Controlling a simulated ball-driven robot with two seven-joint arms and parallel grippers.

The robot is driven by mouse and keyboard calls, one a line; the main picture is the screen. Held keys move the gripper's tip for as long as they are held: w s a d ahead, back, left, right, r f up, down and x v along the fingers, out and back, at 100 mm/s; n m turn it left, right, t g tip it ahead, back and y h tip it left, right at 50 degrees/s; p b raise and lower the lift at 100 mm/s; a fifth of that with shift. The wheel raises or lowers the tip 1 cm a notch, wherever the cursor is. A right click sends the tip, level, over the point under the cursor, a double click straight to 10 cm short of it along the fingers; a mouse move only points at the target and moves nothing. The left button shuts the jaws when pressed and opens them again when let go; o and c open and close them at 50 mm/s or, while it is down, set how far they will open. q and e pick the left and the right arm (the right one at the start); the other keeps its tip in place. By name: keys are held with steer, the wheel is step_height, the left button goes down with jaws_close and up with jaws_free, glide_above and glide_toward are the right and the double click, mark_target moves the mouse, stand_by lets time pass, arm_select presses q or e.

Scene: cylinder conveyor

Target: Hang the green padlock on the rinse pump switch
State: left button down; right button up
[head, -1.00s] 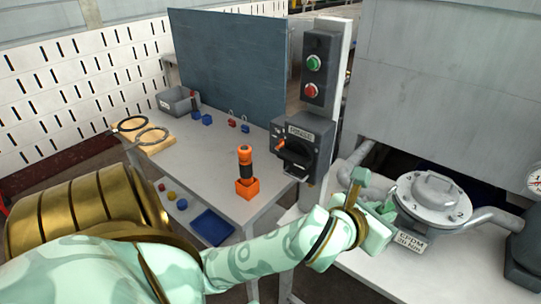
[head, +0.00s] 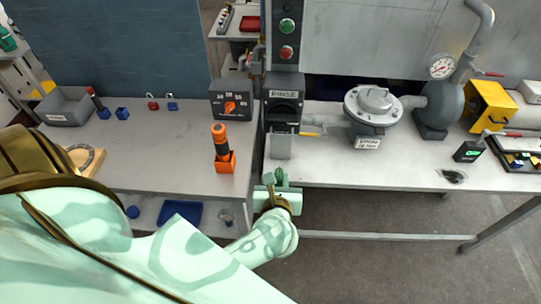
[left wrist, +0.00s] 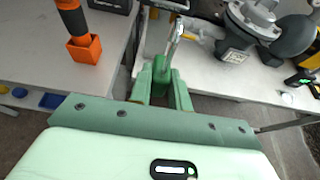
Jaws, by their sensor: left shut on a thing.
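The rinse pump switch is a dark box (head: 284,107) with a RINSE label, on the post between the two benches. Its lower edge also shows at the top of the left wrist view (left wrist: 170,4). My left gripper (head: 280,187) is shut on the green padlock (head: 281,176), just below and in front of the switch and apart from it. In the left wrist view the padlock (left wrist: 160,70) sits between the fingers (left wrist: 161,86), its silver shackle (left wrist: 175,38) pointing up toward the switch. The right gripper is not in view.
An orange-handled tool in an orange holder (head: 226,163) stands left of the post. Another switch box with an orange knob (head: 231,100) is behind it. A yellow-handled valve (head: 309,134) and a pump (head: 373,106) are at right. Floor below is clear.

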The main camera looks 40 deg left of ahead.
arm_select(q)
steer(key=shift+s+d+f, duration=0.1)
steer(key=shift+s+f, duration=0.1)
steer(key=shift+s, duration=0.15)
steer(key=shift+w+f, duration=0.15)
steer(key=shift+w, duration=0.15)
steer(key=shift+w+a, duration=0.2)
steer(key=w+a+b, duration=0.1)
steer(key=w+a, duration=0.3)
steer(key=w, duration=0.3)
steer(key=shift+w+a, duration=0.3)
steer(key=shift+w, duration=0.1)
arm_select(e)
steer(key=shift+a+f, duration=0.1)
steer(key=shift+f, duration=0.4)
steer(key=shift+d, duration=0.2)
arm_select(q)
steer(key=shift+w+a, duration=0.1)
